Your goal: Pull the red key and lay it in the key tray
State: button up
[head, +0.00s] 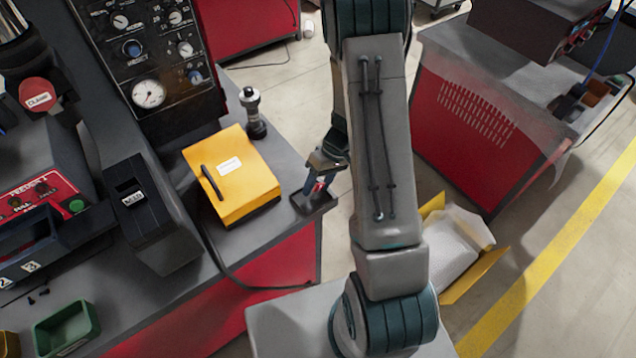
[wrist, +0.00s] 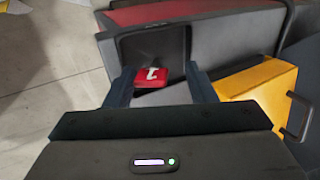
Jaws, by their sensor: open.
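My gripper (head: 318,184) is over the near right corner of the bench, above a small dark tray (head: 326,206). In the wrist view its two fingers (wrist: 160,86) stand apart. A red key tag (wrist: 151,75) with a white "1" label lies between them, with a gap to the right finger. A bit of red, apparently the same tag, shows between the fingers in the head view (head: 318,187). Behind the tag in the wrist view is the dark tray floor (wrist: 150,45). I cannot tell whether the tag rests fully on it.
A yellow box (head: 232,176) with a black handle stands left of the tray. Behind it are a dark metal fitting (head: 252,112) and a gauge panel (head: 150,60). A green bin (head: 66,330) is at the front left. An open carton (head: 460,245) lies on the floor at right.

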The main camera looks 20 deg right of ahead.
jog(key=shift+w+d, duration=0.1)
jog(key=shift+d, duration=0.05)
jog(key=shift+w+d+r, duration=0.1)
jog(key=shift+d+r, duration=0.05)
jog(key=shift+r, duration=0.15)
jog(key=b+v, duration=0.2)
jog(key=v, duration=1.1)
